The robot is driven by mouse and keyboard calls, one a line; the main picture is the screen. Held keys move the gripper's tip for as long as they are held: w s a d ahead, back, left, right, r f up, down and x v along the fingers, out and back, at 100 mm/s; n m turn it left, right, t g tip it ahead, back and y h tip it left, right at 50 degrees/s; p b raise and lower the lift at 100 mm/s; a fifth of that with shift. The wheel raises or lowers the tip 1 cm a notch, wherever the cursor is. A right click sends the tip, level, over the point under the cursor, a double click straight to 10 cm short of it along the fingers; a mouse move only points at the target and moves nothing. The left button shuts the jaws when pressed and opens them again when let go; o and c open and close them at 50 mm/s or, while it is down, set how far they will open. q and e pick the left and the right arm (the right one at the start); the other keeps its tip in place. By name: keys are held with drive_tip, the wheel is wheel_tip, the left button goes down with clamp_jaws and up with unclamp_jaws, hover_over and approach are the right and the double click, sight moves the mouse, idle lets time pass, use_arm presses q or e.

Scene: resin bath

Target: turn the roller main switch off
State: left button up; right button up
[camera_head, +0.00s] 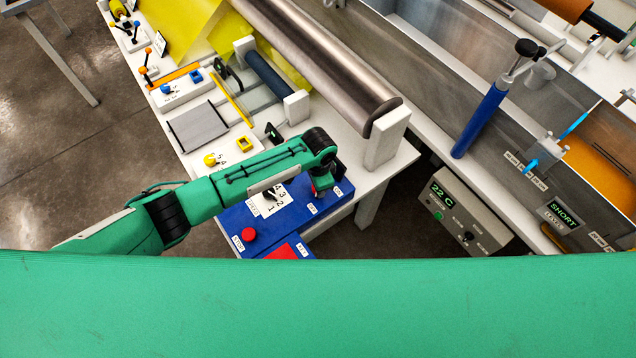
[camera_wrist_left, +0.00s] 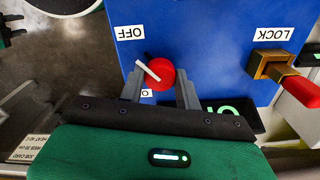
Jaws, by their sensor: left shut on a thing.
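The roller main switch is a red round knob (camera_wrist_left: 160,74) with a white pointer bar, on a blue control panel (camera_wrist_left: 205,50). In the left wrist view its pointer slants to the upper left, towards the side of the OFF label (camera_wrist_left: 129,32). A second, partly hidden label (camera_wrist_left: 146,93) lies below the knob. My left gripper (camera_wrist_left: 159,90) has a finger on each side of the knob and is shut on it. In the head view my left gripper (camera_head: 322,186) is over the right part of the panel, mostly covering the knob. My right gripper is not in view.
A brass fitting (camera_wrist_left: 268,65) with a red handle sits by the LOCK label. The blue panel also carries a black dial (camera_head: 270,195) and a red button (camera_head: 248,234). A steel roller (camera_head: 320,60) and a grey box reading 22 C (camera_head: 459,210) are nearby.

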use_arm(q)
drive_tip(key=shift+r, duration=0.1)
idle(0.4)
drive_tip(key=o, duration=1)
drive_tip(key=shift+c, duration=0.2)
wheel_tip(320, 180, up, 14)
drive_tip(key=b, duration=0.3)
drive_tip(key=shift+f, duration=0.2)
